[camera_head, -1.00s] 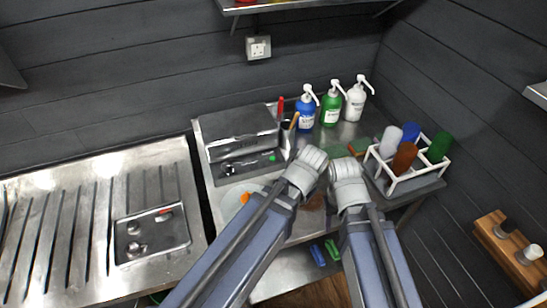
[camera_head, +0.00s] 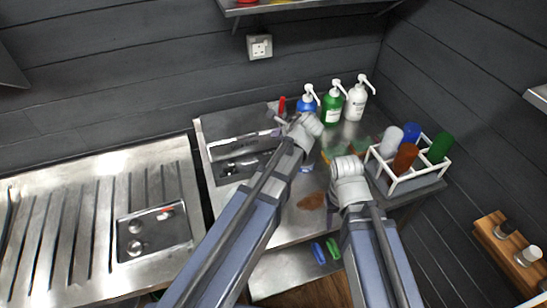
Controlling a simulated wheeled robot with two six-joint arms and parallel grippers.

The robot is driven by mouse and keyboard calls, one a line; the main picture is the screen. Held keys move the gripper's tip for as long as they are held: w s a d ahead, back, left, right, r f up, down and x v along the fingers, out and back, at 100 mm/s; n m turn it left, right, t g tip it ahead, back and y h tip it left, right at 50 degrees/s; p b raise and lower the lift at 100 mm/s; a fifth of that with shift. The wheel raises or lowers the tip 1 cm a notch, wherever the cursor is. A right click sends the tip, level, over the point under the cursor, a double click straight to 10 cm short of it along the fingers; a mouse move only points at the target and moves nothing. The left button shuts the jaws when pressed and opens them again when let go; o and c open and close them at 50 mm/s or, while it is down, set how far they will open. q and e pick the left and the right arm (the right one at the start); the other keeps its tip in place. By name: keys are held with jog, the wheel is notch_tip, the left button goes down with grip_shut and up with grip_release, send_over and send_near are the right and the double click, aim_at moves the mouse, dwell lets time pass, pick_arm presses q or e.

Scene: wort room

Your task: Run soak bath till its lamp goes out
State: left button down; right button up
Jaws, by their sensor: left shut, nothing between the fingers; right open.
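The soak bath (camera_head: 222,150) looks to be the steel box at the back left of the steel bench (camera_head: 290,232). Its dark front panel (camera_head: 232,169) shows a knob at the left. No lit lamp shows; my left arm covers the panel's right end. My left gripper (camera_head: 284,119) is shut and empty over the bath's back right corner, beside a small purple thing (camera_head: 277,132). I cannot tell whether it touches the bath. My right gripper (camera_head: 334,153) is open over the bench, right of the bath; its fingers are mostly hidden behind the wrist.
Blue (camera_head: 308,103), green (camera_head: 332,106) and white (camera_head: 355,104) pump bottles stand at the back. A white rack (camera_head: 395,181) with several coloured cylinders is at the right. A brown patch (camera_head: 312,201) lies on the bench. A ribbed drainer (camera_head: 70,220) is left.

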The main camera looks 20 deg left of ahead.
dwell(0.4)
pick_arm(q)
notch_tip(320, 180, down, 9)
jog(key=b, duration=0.9)
dwell(1.7)
jog(key=shift+f+b, duration=0.3)
jog(key=shift+b, duration=0.05)
jog(key=shift+f+b, duration=0.35)
jog(key=shift+f, duration=0.05)
dwell(0.5)
jog(key=shift+r, duration=0.2)
jog(key=shift+r+p, duration=0.65)
jog(key=shift+p, duration=0.15)
